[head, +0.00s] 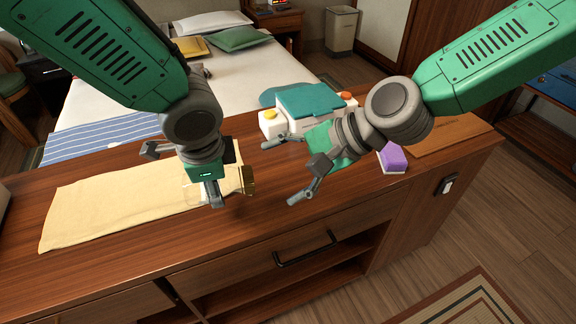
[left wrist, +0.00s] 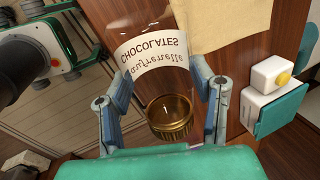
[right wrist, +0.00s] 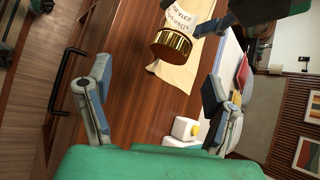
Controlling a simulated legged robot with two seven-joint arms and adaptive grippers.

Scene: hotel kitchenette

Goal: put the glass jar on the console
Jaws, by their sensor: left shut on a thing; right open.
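The clear glass jar (head: 200,187) has a gold lid and a white label reading "CHOCOLATES", which shows in the left wrist view (left wrist: 153,52). My left gripper (head: 184,174) is shut on the jar, with one finger on each side of it. The jar is tilted onto its side, lid (head: 249,181) toward the right, over the yellow cloth's right end. I cannot tell whether it touches the cloth. The wooden console (head: 255,225) runs beneath both grippers. My right gripper (head: 284,171) is open and empty, right of the lid; the lid also shows in the right wrist view (right wrist: 172,43).
The yellow cloth (head: 110,210) lies on the console's left part. A purple sponge (head: 392,158) and a brown board (head: 450,133) lie farther right. The front strip near the drawer handle (head: 305,248) is clear.

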